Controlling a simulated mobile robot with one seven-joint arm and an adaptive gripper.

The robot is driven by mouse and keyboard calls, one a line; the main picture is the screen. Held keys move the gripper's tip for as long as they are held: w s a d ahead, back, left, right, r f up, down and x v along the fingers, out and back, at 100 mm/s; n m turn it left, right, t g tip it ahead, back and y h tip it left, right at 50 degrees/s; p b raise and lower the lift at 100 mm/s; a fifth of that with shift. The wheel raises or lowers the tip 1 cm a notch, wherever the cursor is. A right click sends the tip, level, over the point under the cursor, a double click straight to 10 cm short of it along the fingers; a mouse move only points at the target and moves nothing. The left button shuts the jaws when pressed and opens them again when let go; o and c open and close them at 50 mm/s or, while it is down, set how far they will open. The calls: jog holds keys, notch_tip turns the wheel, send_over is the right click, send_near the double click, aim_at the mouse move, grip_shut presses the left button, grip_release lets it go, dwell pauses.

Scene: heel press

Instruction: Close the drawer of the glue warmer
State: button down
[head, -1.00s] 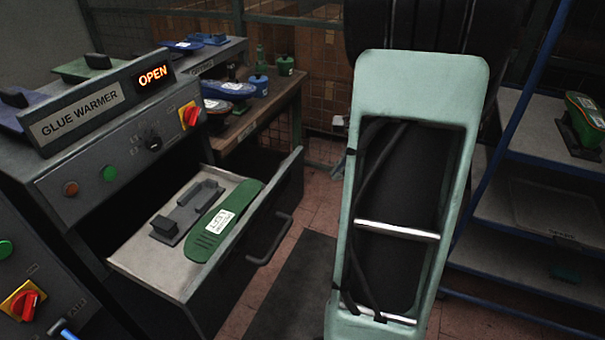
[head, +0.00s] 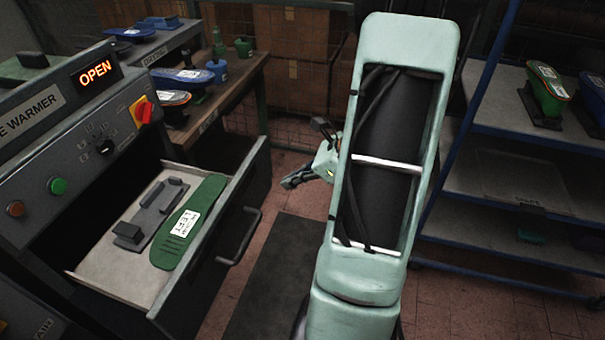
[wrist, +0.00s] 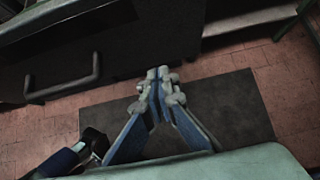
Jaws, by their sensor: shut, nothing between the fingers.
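The glue warmer (head: 60,140) stands at the left of the head view, its display lit with the word OPEN. Its drawer (head: 205,215) is pulled out, with a dark bar handle (head: 241,238) on its front. Inside lie a green sole piece (head: 185,225) with a white label and a grey fixture (head: 150,215). My gripper (head: 287,184) is in front of the drawer, to the right of its front panel and apart from it. In the wrist view my gripper (wrist: 158,75) is shut and empty, with the drawer handle (wrist: 62,88) to its left.
A wooden bench (head: 225,90) with several shoe parts stands behind the warmer. A blue-framed shelf rack (head: 510,190) stands at the right. A dark mat (head: 265,280) lies on the red tiled floor before the drawer, clear of objects.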

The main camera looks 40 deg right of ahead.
aim_at(260, 186)
jog(key=w+a, duration=0.1)
jog(key=w+a+f, duration=0.1)
jog(key=w, duration=0.1)
jog(key=w+a, duration=0.1)
jog(key=shift+w+a+f, duration=0.2)
jog(key=shift+w+f, duration=0.15)
jog(key=w+a+p, duration=0.1)
jog(key=w+a, duration=0.5)
jog(key=w, duration=0.2)
jog(key=w+a+p, duration=0.1)
jog(key=w+a, duration=0.5)
jog(key=w, duration=0.3)
jog(key=w+a+p, duration=0.1)
jog(key=w+a, duration=0.5)
jog(key=w, duration=0.2)
jog(key=shift+w+a, duration=0.35)
jog(key=shift+w+a+r, duration=0.1)
jog(key=shift+r, duration=0.05)
jog(key=shift+w+r, duration=0.1)
